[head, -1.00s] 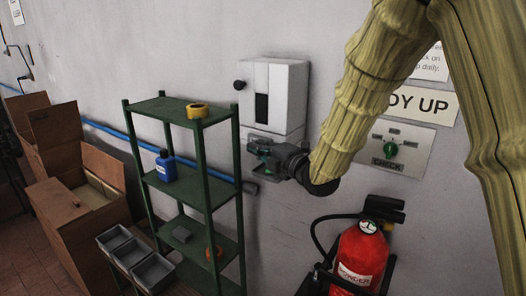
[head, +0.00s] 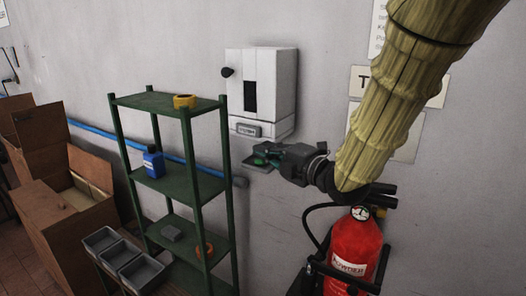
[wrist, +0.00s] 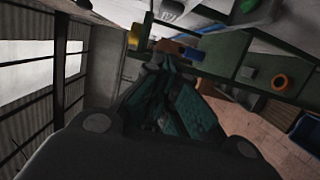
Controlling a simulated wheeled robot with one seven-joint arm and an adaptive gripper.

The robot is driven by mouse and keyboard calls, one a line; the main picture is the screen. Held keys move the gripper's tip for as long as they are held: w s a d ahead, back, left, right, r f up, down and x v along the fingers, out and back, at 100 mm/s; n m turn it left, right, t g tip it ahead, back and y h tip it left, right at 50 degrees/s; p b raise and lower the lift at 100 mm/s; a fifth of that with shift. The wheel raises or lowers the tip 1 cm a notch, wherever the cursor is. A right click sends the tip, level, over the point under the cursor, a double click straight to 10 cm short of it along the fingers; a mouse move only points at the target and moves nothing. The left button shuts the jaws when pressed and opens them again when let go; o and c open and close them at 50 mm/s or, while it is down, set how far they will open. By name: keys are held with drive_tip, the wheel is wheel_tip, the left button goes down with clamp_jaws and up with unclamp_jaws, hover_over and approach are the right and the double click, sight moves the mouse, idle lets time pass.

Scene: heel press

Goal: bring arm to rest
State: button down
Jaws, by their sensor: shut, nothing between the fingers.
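My gripper (head: 262,158) is shut and empty in the head view. It hangs in front of the wall, just below the white wall box (head: 262,85) and to the right of the green shelf. My arm, in a yellowish sleeve, comes down to it from the upper right. In the wrist view the dark green fingers (wrist: 165,100) are together with nothing seen between them. My arm hides part of the wall signs and of the panel behind it.
A green shelf rack (head: 190,115) holds a yellow tape roll (head: 184,101) and a blue bottle (head: 153,162). A red fire extinguisher (head: 352,250) stands below my arm at the right. Cardboard boxes (head: 70,220) and grey bins (head: 140,272) are at the left.

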drive_tip(key=shift+a, duration=0.15)
idle(0.3)
drive_tip(key=d+f+m+g+h, duration=0.15)
drive_tip(key=f+m, duration=0.25)
drive_tip(key=f, duration=0.6)
drive_tip(key=d+f+m+h, duration=0.3)
drive_tip(key=f+m, duration=0.1)
drive_tip(key=f, duration=0.7)
drive_tip(key=s+d+f+m+g+h, duration=0.25)
drive_tip(key=s+f+m, duration=0.2)
drive_tip(key=f, duration=0.55)
drive_tip(key=s+d+f+m+g+h, duration=0.1)
drive_tip(key=s+d+f+m, duration=0.3)
drive_tip(key=f, duration=0.5)
drive_tip(key=s+d+f+m+g+h, duration=0.1)
drive_tip(key=s+d+f+m+g, duration=0.1)
drive_tip(key=s+f, duration=0.5)
drive_tip(key=s+d+f+m+g+h, duration=0.1)
drive_tip(key=s+f+m+g, duration=0.3)
drive_tip(key=s+f, duration=0.4)
drive_tip(key=s+d+f+m+g+h, duration=0.1)
drive_tip(key=s+f, duration=0.6)
drive_tip(key=s, duration=1.1)
drive_tip(key=d+m+g, duration=0.1)
drive_tip(key=d+m, duration=0.1)
drive_tip(key=m, duration=0.1)
drive_tip(key=shift+s+f+g+h, duration=0.3)
drive_tip(key=shift+s+f+g, duration=0.05)
drive_tip(key=shift+f+g, duration=0.05)
